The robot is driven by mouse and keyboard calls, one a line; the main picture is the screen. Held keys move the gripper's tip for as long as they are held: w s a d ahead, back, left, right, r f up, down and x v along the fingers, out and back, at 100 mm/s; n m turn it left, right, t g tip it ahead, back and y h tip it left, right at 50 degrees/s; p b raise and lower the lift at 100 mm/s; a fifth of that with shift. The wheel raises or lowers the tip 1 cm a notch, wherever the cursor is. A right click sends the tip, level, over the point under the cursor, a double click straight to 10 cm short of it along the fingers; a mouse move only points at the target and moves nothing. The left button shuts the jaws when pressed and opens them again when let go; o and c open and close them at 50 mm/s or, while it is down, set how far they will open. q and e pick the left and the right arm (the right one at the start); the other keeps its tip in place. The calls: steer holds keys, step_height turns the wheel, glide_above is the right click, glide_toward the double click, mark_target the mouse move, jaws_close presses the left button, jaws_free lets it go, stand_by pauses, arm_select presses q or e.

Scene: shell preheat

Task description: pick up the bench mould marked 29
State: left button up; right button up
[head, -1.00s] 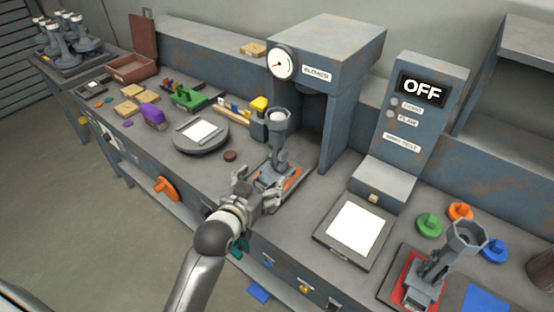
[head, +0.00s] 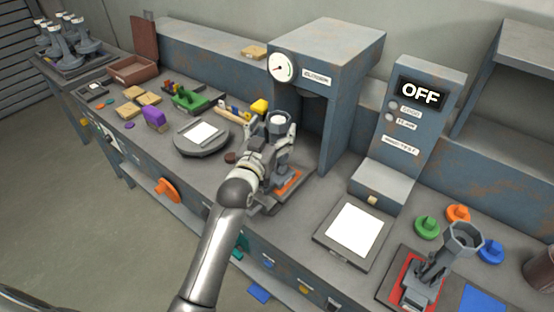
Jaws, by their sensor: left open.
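A grey bench mould (head: 280,121) with a cup-like top stands upright on an orange-marked base (head: 288,186) in front of the gauge press. My left gripper (head: 270,150) is open at its upper stem, just below the cup, and hides much of the stem. I cannot tell whether the fingers touch it. Another grey mould (head: 464,239) stands on a red-marked base (head: 401,277) at the lower right. Several more moulds (head: 75,38) stand on a dark tray at the far left. No number 29 is readable on any mould. My right gripper is not in view.
The press (head: 335,50) with a round gauge rises close behind the mould. A control box (head: 422,95) reading OFF stands right of it, with a white pad (head: 355,230) in front. A round plate (head: 200,140), a purple block (head: 154,118) and wooden blocks lie to the left.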

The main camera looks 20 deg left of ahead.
arm_select(q)
steer(key=shift+w+d+p, duration=0.1)
steer(key=shift+w+p, duration=0.3)
steer(key=shift+w, duration=1.5)
jaws_close()
steer(key=shift+r, duration=0.1)
